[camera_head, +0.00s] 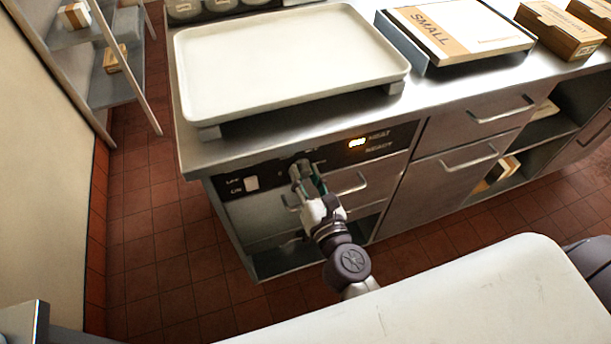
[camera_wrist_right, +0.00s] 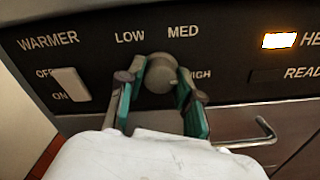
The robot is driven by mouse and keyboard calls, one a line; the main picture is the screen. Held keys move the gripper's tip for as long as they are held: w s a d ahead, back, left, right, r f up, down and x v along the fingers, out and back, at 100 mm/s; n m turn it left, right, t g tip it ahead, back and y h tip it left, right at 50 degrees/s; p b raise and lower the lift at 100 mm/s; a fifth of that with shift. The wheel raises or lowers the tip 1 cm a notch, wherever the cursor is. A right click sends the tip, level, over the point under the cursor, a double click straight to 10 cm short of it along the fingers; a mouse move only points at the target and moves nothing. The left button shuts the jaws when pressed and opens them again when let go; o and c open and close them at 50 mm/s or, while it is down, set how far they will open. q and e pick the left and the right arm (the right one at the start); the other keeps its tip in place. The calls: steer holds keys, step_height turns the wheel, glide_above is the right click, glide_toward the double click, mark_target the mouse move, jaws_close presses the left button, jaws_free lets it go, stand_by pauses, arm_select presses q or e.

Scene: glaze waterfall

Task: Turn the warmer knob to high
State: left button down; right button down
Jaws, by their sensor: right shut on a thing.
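The warmer knob (camera_wrist_right: 160,73) is a round grey knob on the dark control panel (camera_wrist_right: 225,60), with LOW, MED and a partly covered HIGH printed around it. Its pointer direction cannot be made out. My right gripper (camera_wrist_right: 161,82) is shut on the knob, one green-padded finger on each side of it. In the head view the right gripper (camera_head: 308,182) reaches the panel from below and largely hides the knob. The HEAT light (camera_wrist_right: 279,40) glows orange; the READY window (camera_wrist_right: 265,76) beside its label is dark. My left gripper is not in view.
A white OFF/ON rocker switch (camera_wrist_right: 70,84) is left of the knob. Drawer handles (camera_head: 350,184) stick out just below and right of the gripper. A large cream tray (camera_head: 290,60) stands on the counter above. Tiled floor (camera_head: 150,250) is clear at left.

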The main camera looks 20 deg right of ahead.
steer(key=shift+m, duration=0.7)
steer(key=c, duration=0.8)
jaws_free()
steer(key=shift+o, duration=0.2)
steer(key=s, duration=1.2)
steer(key=shift+d, duration=0.2)
